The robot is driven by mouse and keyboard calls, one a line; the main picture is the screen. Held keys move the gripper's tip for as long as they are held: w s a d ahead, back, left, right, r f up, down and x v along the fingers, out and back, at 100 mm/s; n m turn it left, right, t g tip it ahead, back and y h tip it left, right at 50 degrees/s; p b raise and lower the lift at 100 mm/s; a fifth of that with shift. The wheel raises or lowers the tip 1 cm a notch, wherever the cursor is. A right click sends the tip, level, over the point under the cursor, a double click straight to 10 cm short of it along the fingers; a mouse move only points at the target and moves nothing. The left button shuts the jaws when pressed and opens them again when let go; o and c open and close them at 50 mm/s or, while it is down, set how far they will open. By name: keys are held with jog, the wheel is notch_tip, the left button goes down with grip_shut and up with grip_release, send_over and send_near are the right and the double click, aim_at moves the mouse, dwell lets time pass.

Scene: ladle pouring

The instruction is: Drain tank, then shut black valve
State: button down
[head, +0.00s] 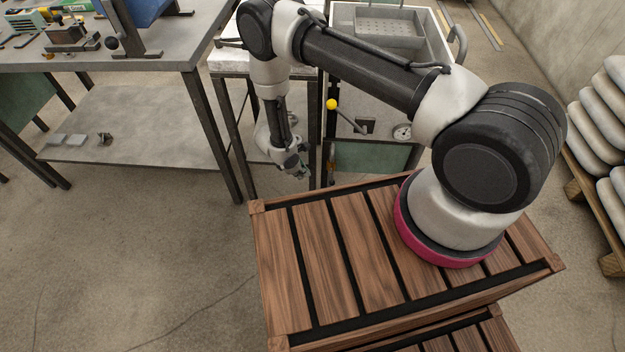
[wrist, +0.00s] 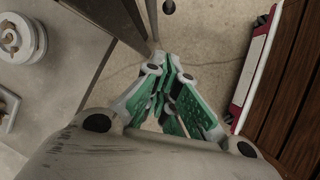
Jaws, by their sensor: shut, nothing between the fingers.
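A grey metal tank (head: 440,42) with a perforated tray (head: 388,28) in its open top stands beyond my arm. A lever with a yellow ball knob (head: 331,104) sticks out at its front left, and a round dial gauge (head: 402,132) sits on its front. I cannot make out for sure which part is the black valve; a small dark round knob (wrist: 168,6) shows at the top of the wrist view. My gripper (head: 301,173) hangs low, left of the tank front and below the yellow knob, apart from it. Its green fingers (wrist: 166,66) are together and empty in the wrist view.
A workbench (head: 150,50) with tools and a lower shelf (head: 140,125) stands at the left. A narrow stand (head: 228,60) is between it and the tank. Pale sacks (head: 597,115) are stacked on a pallet at the right. The floor (head: 160,240) at front left is clear.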

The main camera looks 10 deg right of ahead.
jog(key=w+d+f, duration=0.1)
jog(key=d+f, duration=0.7)
jog(key=f, duration=0.2)
jog(key=shift+f, duration=0.15)
jog(key=shift+w, duration=0.1)
